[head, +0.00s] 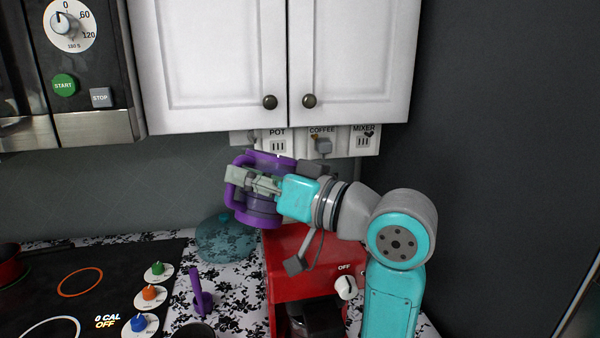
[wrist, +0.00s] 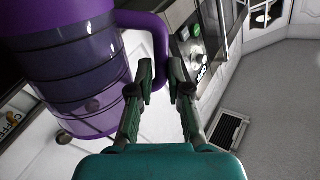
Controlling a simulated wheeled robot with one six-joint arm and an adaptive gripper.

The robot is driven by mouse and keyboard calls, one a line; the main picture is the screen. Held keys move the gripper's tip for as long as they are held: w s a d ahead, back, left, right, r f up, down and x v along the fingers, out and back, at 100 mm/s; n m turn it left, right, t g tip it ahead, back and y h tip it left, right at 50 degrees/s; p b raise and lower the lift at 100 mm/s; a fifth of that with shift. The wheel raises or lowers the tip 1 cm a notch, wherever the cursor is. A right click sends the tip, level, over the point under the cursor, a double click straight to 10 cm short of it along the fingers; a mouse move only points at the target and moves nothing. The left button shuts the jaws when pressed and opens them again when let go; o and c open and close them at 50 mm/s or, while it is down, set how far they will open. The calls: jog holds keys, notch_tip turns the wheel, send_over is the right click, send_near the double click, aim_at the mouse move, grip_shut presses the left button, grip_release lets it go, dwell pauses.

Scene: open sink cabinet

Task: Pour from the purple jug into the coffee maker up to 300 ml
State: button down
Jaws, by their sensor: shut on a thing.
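The purple jug (head: 258,219) is held up in the air above the red coffee maker (head: 283,258), about upright in the head view. My gripper (head: 245,180) is shut on the jug's handle. In the wrist view the jug (wrist: 72,60) fills the upper left, with a dark see-through band, and my gripper's fingers (wrist: 160,84) close around the lower part of its handle. The liquid level in the jug cannot be read. The coffee maker's knob (head: 346,287) is beside the word OFF. My arm and the jug hide part of its top, and its fill level does not show.
White cabinets (head: 215,60) hang above, with labelled sockets (head: 320,143) below them. A teal glass-like lid (head: 222,240) lies behind a purple upright item (head: 202,296) on the patterned counter. The black cooktop (head: 90,290) is at left, a dark wall at right.

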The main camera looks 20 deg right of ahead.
jog(key=shift+w+d+r+m, duration=0.25)
jog(key=shift+d+r+m, duration=0.35)
jog(key=shift+r, duration=0.15)
jog(key=shift+w+d+r+m+t, duration=0.2)
jog(key=shift+w+d+r+m, duration=0.05)
jog(key=shift+d+r+m, duration=0.25)
jog(key=shift+w+d+r+m+t, duration=0.25)
jog(key=shift+d+r+m, duration=0.15)
jog(key=shift+r+m, duration=0.1)
jog(key=shift+w+d+r+m, duration=0.1)
jog(key=shift+w+d+m, duration=0.25)
jog(key=shift+d+m, duration=0.45)
dwell(2.4)
jog(key=shift+w+r+m+t, duration=0.1)
jog(key=shift+r+m+t, duration=0.35)
jog(key=shift+m, duration=0.35)
dwell(2.3)
